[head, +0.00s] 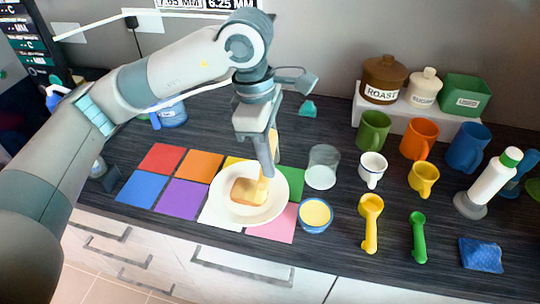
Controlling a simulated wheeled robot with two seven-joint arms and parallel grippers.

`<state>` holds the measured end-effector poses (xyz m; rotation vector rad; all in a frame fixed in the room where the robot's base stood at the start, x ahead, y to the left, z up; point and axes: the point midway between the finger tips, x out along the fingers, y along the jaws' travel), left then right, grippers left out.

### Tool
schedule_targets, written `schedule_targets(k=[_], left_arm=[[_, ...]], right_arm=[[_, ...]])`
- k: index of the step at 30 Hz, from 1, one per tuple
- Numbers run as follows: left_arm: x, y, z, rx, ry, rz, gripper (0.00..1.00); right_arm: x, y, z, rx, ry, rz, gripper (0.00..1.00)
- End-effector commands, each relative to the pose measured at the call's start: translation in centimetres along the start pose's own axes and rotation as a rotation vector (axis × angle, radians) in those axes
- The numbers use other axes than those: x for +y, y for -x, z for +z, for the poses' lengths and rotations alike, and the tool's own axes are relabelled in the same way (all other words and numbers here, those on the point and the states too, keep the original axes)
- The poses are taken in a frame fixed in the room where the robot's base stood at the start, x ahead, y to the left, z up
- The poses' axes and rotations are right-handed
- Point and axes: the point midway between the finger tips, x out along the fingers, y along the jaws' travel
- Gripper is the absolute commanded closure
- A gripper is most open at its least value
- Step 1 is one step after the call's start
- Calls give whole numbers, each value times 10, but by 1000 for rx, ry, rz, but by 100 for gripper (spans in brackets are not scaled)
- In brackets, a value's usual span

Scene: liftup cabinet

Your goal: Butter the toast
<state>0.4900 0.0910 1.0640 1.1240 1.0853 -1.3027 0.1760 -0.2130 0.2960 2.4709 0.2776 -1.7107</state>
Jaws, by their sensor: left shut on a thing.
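The toast (246,191) lies on a white plate (239,213) in the middle of the counter. A blue bowl (315,214) of pale yellow stuff, which looks like butter, stands to the right of the plate. My left gripper (266,172) points down over the plate, with its tips just above the right part of the toast. It is shut on a slim tan utensil (273,143), which looks like a spreader. The utensil is mostly hidden by the fingers, and I cannot tell whether its lower end touches the toast. My right gripper is not in view.
Colored squares, such as a purple one (182,199), lie under and left of the plate. A clear glass (322,167) stands close right of my gripper. Mugs, a yellow scoop (370,222), a green scoop (418,237) and a blue cloth (481,255) fill the right side.

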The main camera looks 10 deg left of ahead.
Motion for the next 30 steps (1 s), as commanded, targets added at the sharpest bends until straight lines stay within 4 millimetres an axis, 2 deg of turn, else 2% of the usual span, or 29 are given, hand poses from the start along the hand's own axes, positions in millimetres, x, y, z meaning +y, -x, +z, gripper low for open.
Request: schedule_targets(k=[2,30], left_arm=[[0,-2,0,1,0,-3,100],[0,-5,-1,-1,0,1,100]], right_arm=[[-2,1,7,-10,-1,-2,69],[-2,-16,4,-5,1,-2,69]])
